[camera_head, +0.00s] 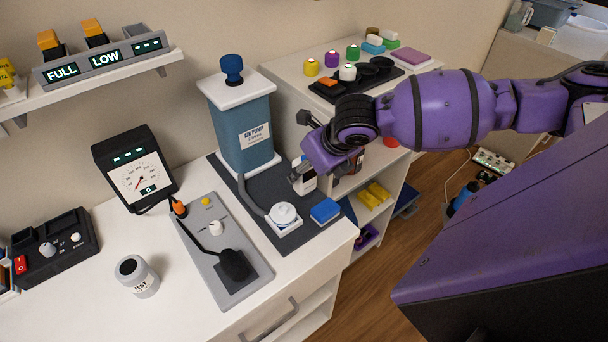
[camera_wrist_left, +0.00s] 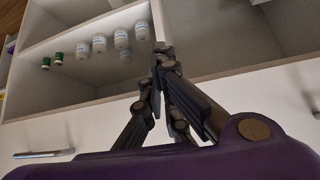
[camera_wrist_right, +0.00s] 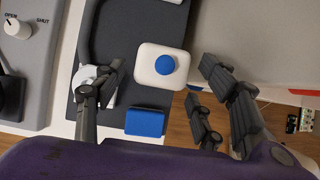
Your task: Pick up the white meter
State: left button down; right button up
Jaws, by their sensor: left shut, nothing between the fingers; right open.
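A white device with rounded corners and a blue round top (camera_wrist_right: 160,65) stands on the dark grey mat; I take it to be the white meter. In the head view the white device (camera_head: 304,178) is partly hidden by my right gripper. My right gripper (camera_head: 301,146) is open, fingers pointing down towards it. In the right wrist view the device lies between the two spread fingers (camera_wrist_right: 152,82), which appear clear of it. My left gripper (camera_wrist_left: 163,60) is shut and empty, in front of a white shelf unit, out of the head view.
A blue block (camera_head: 325,211) and a round white dial (camera_head: 283,214) with a hose are close by on the mat. A blue air pump (camera_head: 243,135) stands behind. A black gauge box (camera_head: 137,172) and grey panel (camera_head: 219,258) are left. Several bottles (camera_wrist_left: 121,39) stand on a shelf.

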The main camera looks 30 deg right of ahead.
jog(key=x, duration=0.3)
jog(key=shift+w+a+f, duration=0.1)
jog(key=shift+w+f, duration=0.05)
jog(key=shift+f, duration=0.05)
pick_arm(q)
jog(key=shift+w+r, duration=0.25)
jog(key=shift+w, duration=0.3)
jog(key=shift+w+r, duration=0.25)
jog(key=shift+w, duration=0.25)
pick_arm(e)
jog(key=c, duration=0.5)
pick_arm(q)
jog(key=shift+s+a+f, duration=0.1)
jog(key=shift+s+f, duration=0.15)
jog(key=shift+s, duration=0.4)
pick_arm(e)
jog(key=c, duration=0.8)
